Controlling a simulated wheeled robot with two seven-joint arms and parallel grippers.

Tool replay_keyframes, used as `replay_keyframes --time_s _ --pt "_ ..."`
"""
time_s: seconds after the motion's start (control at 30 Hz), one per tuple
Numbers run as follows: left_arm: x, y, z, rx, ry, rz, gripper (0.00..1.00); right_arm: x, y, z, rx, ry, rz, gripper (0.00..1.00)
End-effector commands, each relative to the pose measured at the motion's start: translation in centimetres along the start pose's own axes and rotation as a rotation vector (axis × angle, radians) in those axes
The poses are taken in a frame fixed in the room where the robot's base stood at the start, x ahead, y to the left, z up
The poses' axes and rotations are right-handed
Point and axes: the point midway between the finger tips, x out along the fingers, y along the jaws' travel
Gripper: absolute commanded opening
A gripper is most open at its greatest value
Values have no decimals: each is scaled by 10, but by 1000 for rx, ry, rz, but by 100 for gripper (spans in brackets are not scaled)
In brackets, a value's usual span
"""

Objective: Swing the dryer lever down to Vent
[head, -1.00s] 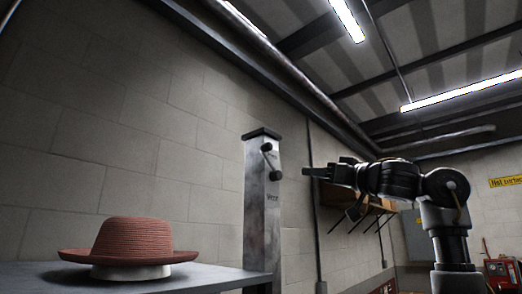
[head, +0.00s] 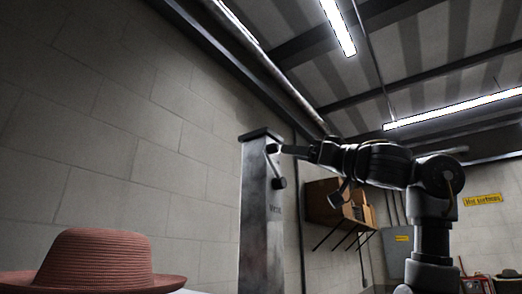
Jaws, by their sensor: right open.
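The dryer lever (head: 280,183) is a short dark arm with a black knob, mounted on the right-hand face of a grey metal post (head: 254,215). Its pivot is near the top of the post and its knob hangs down, slightly to the right. The word Vent (head: 275,209) is printed on that face below the knob. My right gripper (head: 288,150) points left at the upper end of the lever, above the knob. It is open and holds nothing; I cannot tell whether its fingertips touch the lever. My left gripper is out of view.
A red brimmed hat (head: 95,258) sits at the lower left, in front of the block wall (head: 130,120). A wall shelf with boxes (head: 322,201) is behind my right arm. A yellow sign (head: 482,200) hangs at the far right.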

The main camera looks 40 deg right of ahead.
Motion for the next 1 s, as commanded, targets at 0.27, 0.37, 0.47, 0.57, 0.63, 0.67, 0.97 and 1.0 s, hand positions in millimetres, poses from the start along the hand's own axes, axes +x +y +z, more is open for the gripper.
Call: replay_keyframes --time_s 0.27,0.37,0.47,0.57,0.63,0.67,0.97,1.0 --pt "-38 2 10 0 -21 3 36 49 0 -5 1 -4 -3 46" --pt "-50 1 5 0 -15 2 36 68 0 -4 1 -5 -2 46" --pt "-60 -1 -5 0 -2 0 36 84 0 -4 2 -4 -2 46" --pt "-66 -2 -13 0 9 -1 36 95 0 -3 3 -2 -2 46" --pt "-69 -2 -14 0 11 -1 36 100 0 -2 1 -2 -2 46" --pt "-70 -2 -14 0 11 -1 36 102 -1 -2 1 -1 -2 46" --pt "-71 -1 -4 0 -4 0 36 105 -1 1 1 0 -2 46" --pt "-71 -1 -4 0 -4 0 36 105 -1 1 1 0 -2 46"
